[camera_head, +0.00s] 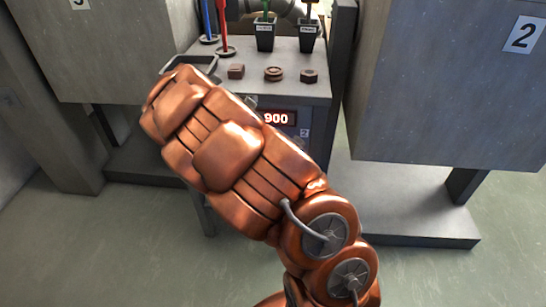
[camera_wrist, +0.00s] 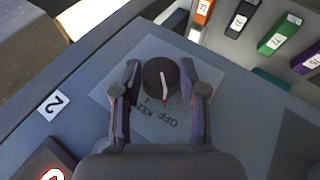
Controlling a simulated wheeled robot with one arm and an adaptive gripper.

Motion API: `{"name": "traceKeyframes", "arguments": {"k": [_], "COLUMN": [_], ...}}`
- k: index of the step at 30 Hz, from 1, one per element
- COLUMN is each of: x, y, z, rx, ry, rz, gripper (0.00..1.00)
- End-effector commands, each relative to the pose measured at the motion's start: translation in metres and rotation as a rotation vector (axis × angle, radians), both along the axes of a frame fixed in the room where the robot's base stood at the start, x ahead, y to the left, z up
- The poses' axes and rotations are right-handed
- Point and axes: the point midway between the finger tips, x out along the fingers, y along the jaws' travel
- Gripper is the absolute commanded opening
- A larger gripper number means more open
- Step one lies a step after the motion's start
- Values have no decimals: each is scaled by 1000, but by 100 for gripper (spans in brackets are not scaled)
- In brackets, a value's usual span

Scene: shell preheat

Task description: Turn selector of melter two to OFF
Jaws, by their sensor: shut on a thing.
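The selector (camera_wrist: 158,70) is a round dark knob with a white pointer line ending in a red tip. It sits on a grey panel plate in the wrist view. The pointer points toward the bottom of the picture, near printed lettering that reads upside down and includes OFF (camera_wrist: 170,123). My gripper (camera_wrist: 161,76) is shut on the selector, one finger on each side. A label 2 (camera_wrist: 54,104) is on the panel to the left. In the head view, melter two's front shows a red 900 display (camera_head: 279,118); my arm hides the selector and gripper there.
In the head view, small brown blocks (camera_head: 236,71) and dark pots (camera_head: 265,35) stand on the bench top. Large grey cabinets stand on both sides, the right one marked 2 (camera_head: 522,35). In the wrist view, several coloured labelled tags (camera_wrist: 280,34) lie at upper right.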

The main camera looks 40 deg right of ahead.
Motion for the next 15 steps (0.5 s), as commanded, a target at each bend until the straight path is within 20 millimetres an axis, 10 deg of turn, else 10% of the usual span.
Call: {"name": "traceKeyframes", "arguments": {"k": [6,7,15], "x": [1,1,0], "y": [0,0,0], "z": [-1,-1,0], "rx": [2,2,2], "ry": [-1,-1,-1], "rz": [1,1,1], "gripper": [7,44,67]}}
